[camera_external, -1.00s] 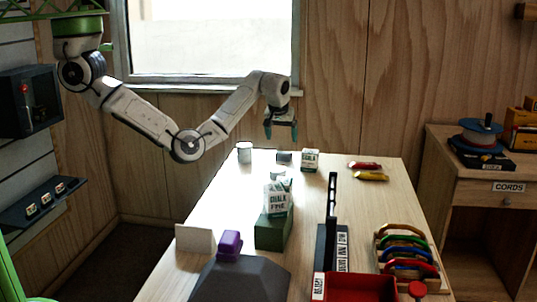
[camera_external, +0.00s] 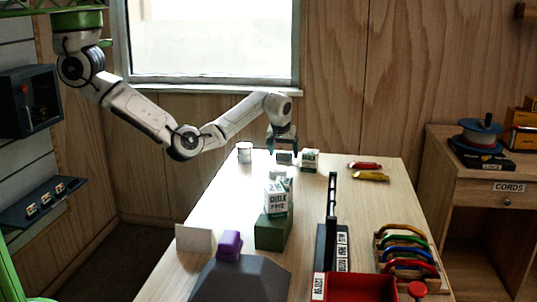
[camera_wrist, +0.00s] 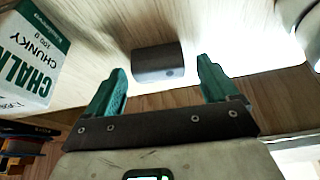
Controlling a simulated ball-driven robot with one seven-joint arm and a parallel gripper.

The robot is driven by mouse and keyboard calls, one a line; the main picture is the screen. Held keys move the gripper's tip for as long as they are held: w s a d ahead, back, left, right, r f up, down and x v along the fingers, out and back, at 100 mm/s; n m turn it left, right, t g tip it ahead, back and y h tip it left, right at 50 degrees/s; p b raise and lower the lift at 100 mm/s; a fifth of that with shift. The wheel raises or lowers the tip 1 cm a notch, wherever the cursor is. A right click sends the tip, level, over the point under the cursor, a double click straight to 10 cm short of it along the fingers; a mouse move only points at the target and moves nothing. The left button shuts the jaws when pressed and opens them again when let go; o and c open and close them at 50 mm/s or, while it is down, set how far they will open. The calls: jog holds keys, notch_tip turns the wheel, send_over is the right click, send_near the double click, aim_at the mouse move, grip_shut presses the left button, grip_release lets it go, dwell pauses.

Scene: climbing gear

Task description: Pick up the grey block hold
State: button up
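The grey block hold (camera_wrist: 158,62) lies on the table in the wrist view, a dark block with a small round hole in its side. It sits ahead of and between my fingertips, apart from both. My gripper (camera_wrist: 158,88) is open, with its two green fingers spread wider than the block. In the external view my gripper (camera_external: 283,148) hangs low over the far end of the table. The grey block hold (camera_external: 285,157) shows there right at the fingers, partly hidden by them.
A chalk box (camera_external: 310,160) stands close to the right of the block, and a white cup (camera_external: 244,152) to its left. Another chalk box (camera_external: 275,198) on a green block (camera_external: 272,232) stands nearer the camera. Red and yellow pieces (camera_external: 367,171) lie farther right.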

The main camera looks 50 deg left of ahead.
jog(key=c, duration=1.1)
jog(key=shift+r, duration=0.1)
